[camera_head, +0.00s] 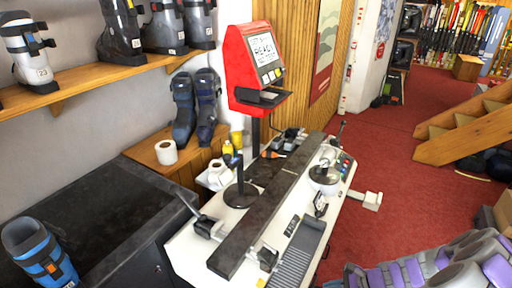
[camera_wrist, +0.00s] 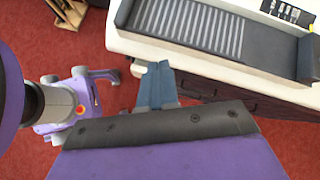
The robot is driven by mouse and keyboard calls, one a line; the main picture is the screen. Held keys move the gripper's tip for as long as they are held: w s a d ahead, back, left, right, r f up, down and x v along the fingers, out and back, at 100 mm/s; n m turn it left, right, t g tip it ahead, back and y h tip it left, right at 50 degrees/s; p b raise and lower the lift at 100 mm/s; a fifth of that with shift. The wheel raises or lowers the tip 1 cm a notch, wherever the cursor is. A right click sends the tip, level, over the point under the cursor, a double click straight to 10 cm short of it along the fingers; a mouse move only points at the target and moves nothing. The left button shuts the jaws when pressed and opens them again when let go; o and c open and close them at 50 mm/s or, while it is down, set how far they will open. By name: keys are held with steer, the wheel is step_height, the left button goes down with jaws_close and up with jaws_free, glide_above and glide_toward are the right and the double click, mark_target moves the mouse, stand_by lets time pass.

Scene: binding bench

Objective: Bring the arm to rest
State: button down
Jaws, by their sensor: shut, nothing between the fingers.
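My gripper (camera_wrist: 154,82) shows in the wrist view as blue fingers closed together, with nothing between them. It hangs over the red floor beside the white bench. In the head view, my purple and grey arm is folded at the bottom right corner. The gripper's fingers cannot be made out there.
The white binding bench (camera_head: 183,254) stands in the middle, with a ribbed black tray (camera_head: 297,256), also in the wrist view (camera_wrist: 190,22). A red screen terminal (camera_head: 238,70) rises behind it. A blue boot (camera_head: 38,252) stands on the dark counter (camera_head: 110,203). Red carpet (camera_head: 385,165) lies open at right.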

steer(key=s+a+r+n+g+h, duration=0.1)
steer(key=s+a+r+n+g, duration=0.2)
steer(key=s+a+r+n, duration=0.5)
steer(key=s+a+r+n+g+h, duration=0.2)
steer(key=a+r+n, duration=0.35)
steer(key=r, duration=0.75)
steer(key=s+d+r+n+h, duration=0.1)
steer(key=s+r+n+h, duration=0.1)
steer(key=s, duration=0.6)
steer(key=s+d+r+n+h, duration=0.1)
steer(key=s+r+n+h, duration=0.2)
steer(key=s+r, duration=0.2)
steer(key=s, duration=0.3)
steer(key=shift+s+d+h, duration=0.2)
steer(key=shift+s+h, duration=0.1)
steer(key=shift+h, duration=0.1)
steer(key=shift+d, duration=0.2)
steer(key=shift+a, duration=0.1)
